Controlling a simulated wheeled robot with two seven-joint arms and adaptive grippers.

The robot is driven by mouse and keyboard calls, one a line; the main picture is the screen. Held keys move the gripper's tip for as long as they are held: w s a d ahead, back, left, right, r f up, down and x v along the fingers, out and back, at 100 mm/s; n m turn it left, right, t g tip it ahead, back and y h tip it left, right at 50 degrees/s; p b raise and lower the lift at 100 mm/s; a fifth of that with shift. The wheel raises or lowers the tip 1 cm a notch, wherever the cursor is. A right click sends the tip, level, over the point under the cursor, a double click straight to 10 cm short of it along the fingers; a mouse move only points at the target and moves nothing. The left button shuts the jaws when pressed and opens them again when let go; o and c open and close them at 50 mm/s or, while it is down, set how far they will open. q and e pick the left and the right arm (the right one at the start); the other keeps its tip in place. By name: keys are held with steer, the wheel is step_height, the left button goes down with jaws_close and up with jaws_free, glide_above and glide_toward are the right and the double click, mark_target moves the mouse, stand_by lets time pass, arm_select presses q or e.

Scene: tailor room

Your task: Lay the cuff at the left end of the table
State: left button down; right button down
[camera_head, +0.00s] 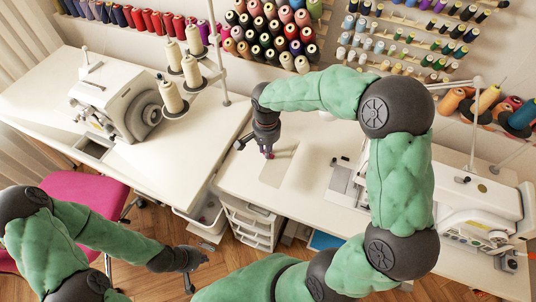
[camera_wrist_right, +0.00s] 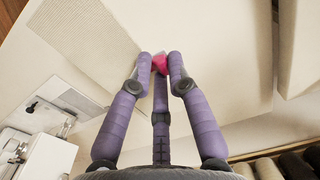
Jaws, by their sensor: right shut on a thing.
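A small magenta piece, which looks like the cuff (camera_wrist_right: 160,63), is pinched between the fingertips of my right gripper (camera_wrist_right: 158,68) in the right wrist view. Most of it is hidden by the fingers. In the head view my right gripper (camera_head: 268,150) points down over the left part of the white table (camera_head: 240,187), with a bit of magenta at its tips. I cannot tell whether the cuff touches the tabletop. My left gripper (camera_head: 193,264) is empty, its fingers apart, low over the floor in front of the tables.
A sewing machine (camera_head: 478,212) stands on the right of this table. A grey rectangular patch (camera_head: 279,167) lies beside my right gripper. Another table on the left holds a machine (camera_head: 122,105) and thread cones (camera_head: 172,97). A pink chair (camera_head: 85,194) and drawers (camera_head: 252,228) stand below.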

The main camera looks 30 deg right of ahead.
steer(key=w+f, duration=0.1)
steer(key=d+f, duration=0.1)
steer(key=w+f+b, duration=0.1)
steer(key=f, duration=0.1)
steer(key=shift+w+d, duration=0.3)
steer(key=shift+d, duration=0.1)
steer(key=shift+w+d+f+b, duration=0.15)
steer(key=shift+f+b, duration=0.25)
steer(key=shift+f, duration=0.5)
steer(key=shift+w+f+b, duration=0.1)
steer(key=shift+f+b, duration=0.25)
steer(key=shift+f, duration=0.55)
steer(key=shift+f, duration=0.15)
steer(key=c, duration=1.2)
jaws_free()
step_height(320, 180, up, 12)
steer(key=p, duration=0.4)
steer(key=shift+r, duration=0.2)
